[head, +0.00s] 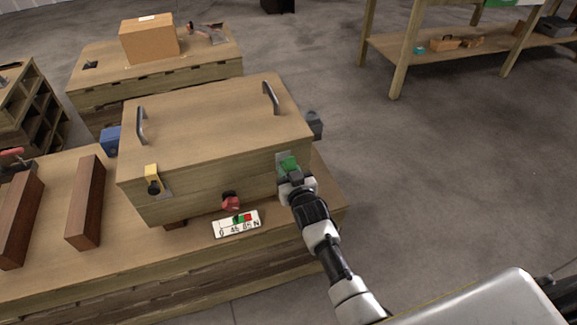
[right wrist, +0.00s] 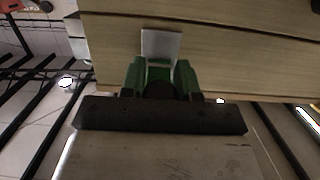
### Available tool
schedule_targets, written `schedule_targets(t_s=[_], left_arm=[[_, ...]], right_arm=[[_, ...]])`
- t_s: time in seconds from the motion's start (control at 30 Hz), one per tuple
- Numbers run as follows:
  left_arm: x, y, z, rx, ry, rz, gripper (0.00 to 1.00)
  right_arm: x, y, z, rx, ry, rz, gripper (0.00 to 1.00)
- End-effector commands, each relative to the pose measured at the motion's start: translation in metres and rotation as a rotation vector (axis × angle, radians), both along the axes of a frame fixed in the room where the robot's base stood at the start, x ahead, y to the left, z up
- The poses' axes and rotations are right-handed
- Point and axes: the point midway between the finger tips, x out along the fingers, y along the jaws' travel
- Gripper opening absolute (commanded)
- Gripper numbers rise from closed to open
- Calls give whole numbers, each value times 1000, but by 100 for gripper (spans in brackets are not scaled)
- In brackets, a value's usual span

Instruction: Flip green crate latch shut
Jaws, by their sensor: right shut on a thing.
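The wooden crate (head: 215,130) sits lid on, with two metal handles on top. The green latch (head: 288,162) is on its front face near the right corner. In the right wrist view the green latch (right wrist: 133,78) shows below a pale plate (right wrist: 161,44) on the wood. My right gripper (head: 293,181) is at this latch, shut on it. A dark bar-like finger (right wrist: 160,116) crosses the right wrist view in front of the latch and hides its lower part. I cannot tell whether the latch is fully closed. My left gripper is not in view.
The crate also has a yellow latch (head: 152,176), a red latch (head: 231,201), a blue latch (head: 110,141) and a grey latch (head: 315,124). Brown blocks (head: 85,204) stand left on the bench.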

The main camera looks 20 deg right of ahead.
Motion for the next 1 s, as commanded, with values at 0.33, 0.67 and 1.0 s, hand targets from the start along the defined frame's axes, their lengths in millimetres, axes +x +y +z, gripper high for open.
schedule_targets(t_s=[0.33, 0.67, 1.0], left_arm=[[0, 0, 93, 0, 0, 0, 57], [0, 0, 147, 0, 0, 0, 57], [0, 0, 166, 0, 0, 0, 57]], right_arm=[[0, 0, 25, -11, 306, 0, 0], [4, 0, 33, -22, 618, 0, 0], [10, 0, 36, -32, 904, 0, 0]])
